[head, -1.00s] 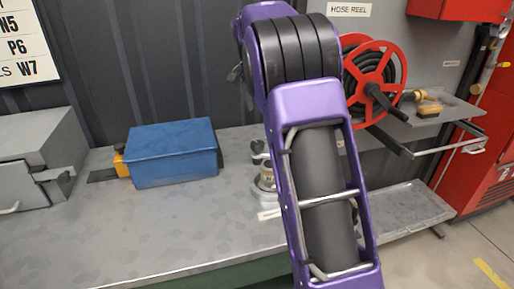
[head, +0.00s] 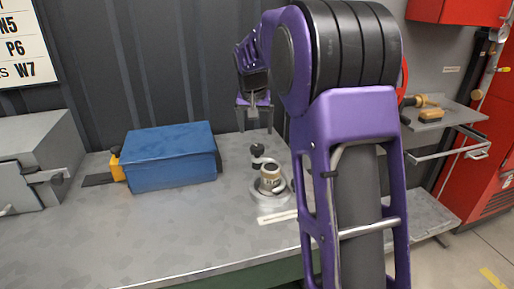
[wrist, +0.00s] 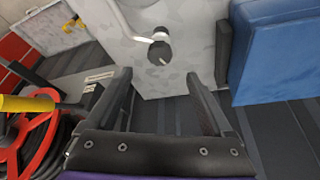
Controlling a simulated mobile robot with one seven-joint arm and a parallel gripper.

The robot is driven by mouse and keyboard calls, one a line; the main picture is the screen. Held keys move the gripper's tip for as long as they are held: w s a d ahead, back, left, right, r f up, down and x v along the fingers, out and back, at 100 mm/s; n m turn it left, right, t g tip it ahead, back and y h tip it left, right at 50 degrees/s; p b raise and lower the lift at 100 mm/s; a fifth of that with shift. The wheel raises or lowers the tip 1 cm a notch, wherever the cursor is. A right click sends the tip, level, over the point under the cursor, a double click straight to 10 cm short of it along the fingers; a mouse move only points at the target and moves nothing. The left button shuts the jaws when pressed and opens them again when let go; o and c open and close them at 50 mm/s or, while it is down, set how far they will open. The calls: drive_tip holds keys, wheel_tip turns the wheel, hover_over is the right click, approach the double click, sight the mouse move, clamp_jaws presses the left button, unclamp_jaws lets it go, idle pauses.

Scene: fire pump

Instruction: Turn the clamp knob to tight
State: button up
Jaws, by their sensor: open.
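The clamp knob (head: 257,150) is a small black knob on a silver clamp fixture (head: 272,203) on the grey workbench. A tan and white cylindrical part (head: 270,178) sits in the fixture, just in front of the knob. My gripper (head: 255,118) is open and empty, above and behind the knob, with its fingers pointing down. In the wrist view the knob (wrist: 160,50) shows beyond the gap between the open fingers, apart from them. Most of the fixture is out of that view. Which way the knob is set cannot be told.
A blue box (head: 172,157) stands on the bench (head: 180,235) left of the fixture. A grey metal case (head: 40,150) is at the far left. A hose reel (wrist: 35,140) and a side shelf (head: 440,115) are to the right. Bench in front is clear.

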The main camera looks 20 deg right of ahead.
sight(257, 147)
drive_tip(key=b+x, duration=0.1)
drive_tip(key=x, duration=0.8)
drive_tip(key=c, duration=1.3)
drive_tip(key=shift+a, duration=0.1)
drive_tip(key=shift+c, duration=0.3)
